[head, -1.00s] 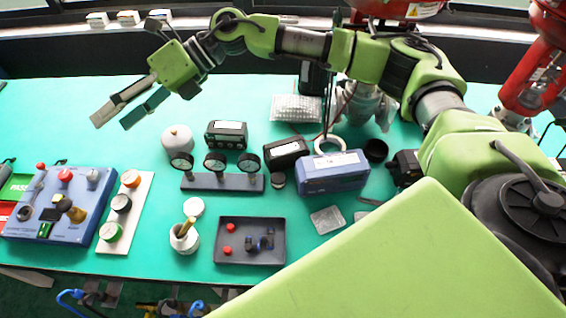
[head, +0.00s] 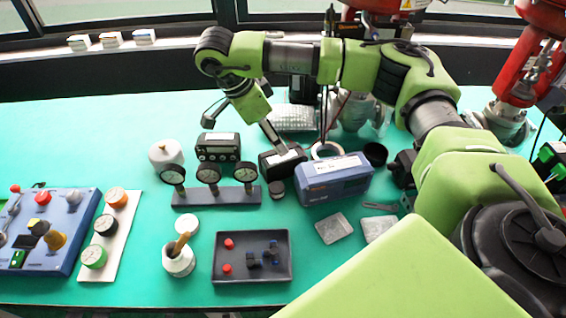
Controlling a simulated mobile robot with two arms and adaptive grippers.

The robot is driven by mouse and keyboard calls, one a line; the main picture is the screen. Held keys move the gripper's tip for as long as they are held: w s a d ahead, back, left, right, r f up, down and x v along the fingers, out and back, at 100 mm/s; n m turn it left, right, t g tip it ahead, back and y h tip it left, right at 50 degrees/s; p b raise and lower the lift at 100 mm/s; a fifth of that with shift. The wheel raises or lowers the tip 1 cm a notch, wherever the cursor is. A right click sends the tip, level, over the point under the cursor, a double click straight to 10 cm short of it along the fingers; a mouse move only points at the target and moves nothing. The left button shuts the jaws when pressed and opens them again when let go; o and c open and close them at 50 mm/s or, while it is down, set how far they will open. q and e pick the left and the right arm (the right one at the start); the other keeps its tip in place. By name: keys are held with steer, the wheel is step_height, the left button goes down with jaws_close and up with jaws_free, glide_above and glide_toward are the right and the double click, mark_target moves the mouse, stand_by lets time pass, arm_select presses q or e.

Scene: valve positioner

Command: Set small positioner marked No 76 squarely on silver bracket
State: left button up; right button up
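A small black box with a white label (head: 283,162) stands on the green table, left of a larger blue box with a white label (head: 338,182). A wider black unit with a white label (head: 218,148) stands to its left. The label print is too small to read, so I cannot tell which is No 76. Flat silver plates (head: 334,228) lie in front of the blue box; I cannot tell whether one is the bracket. My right gripper (head: 243,128) is open and empty, its fingers spread wide, one fingertip overlapping the small black box in view. Contact is unclear. My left gripper is out of view.
A three-gauge manifold (head: 216,196) stands in front of the black boxes. A dark tray (head: 251,278), a white pot (head: 178,260) and a blue control panel (head: 40,235) are nearer. Valves with red tops (head: 530,70) stand behind. The back left table is clear.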

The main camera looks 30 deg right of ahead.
mark_target(283, 158)
steer(key=x, duration=0.4)
steer(key=shift+f, duration=0.2)
steer(key=shift+a+p+x, duration=0.2)
steer(key=shift+p+x, duration=0.2)
steer(key=shift+x, duration=0.95)
steer(key=shift+a+p+x, duration=0.15)
steer(key=shift+p+x, duration=0.25)
steer(key=shift+x, duration=0.9)
steer(key=shift+w+f, duration=0.1)
steer(key=shift+w, duration=0.1)
jaws_close()
